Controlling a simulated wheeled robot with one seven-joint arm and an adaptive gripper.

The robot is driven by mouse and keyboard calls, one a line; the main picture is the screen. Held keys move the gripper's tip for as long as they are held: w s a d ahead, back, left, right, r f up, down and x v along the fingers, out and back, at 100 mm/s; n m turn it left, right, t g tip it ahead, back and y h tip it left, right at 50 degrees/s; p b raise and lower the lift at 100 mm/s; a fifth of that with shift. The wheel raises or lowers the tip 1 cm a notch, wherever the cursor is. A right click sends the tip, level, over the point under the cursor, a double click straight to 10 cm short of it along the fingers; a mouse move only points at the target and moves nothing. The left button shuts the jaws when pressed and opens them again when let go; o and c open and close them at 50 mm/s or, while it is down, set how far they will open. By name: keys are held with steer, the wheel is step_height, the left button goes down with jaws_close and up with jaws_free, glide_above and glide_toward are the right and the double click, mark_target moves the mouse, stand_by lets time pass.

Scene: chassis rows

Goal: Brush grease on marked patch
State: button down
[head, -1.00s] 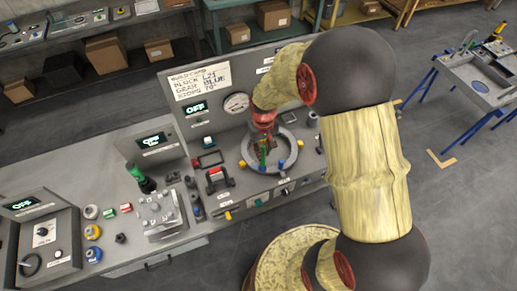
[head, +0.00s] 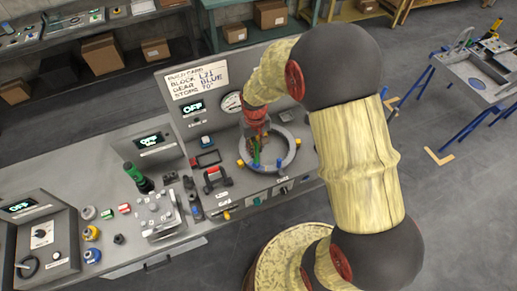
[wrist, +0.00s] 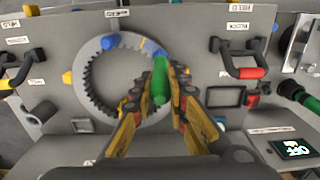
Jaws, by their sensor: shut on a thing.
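My gripper (wrist: 160,80) is shut on a green-handled brush (wrist: 164,102), which points at the near part of a grey toothed ring (wrist: 88,88). The ring also shows in the head view (head: 291,157), where my gripper (head: 256,150) hangs over its left inner side with the green brush (head: 257,158). A separate blue block (wrist: 109,41) sits on the ring's edge.
A red-handled fixture (head: 213,177) and a dark frame (head: 206,159) stand left of the ring. A build card (head: 198,81) and a gauge (head: 231,102) are on the upright panel behind.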

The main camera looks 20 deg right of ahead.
steer(key=shift+w+a, duration=1.05)
steer(key=shift+w, duration=0.1)
stand_by(1.8)
steer(key=shift+r, duration=0.15)
steer(key=shift+r+p, duration=1.6)
steer(key=shift+r, duration=1.4)
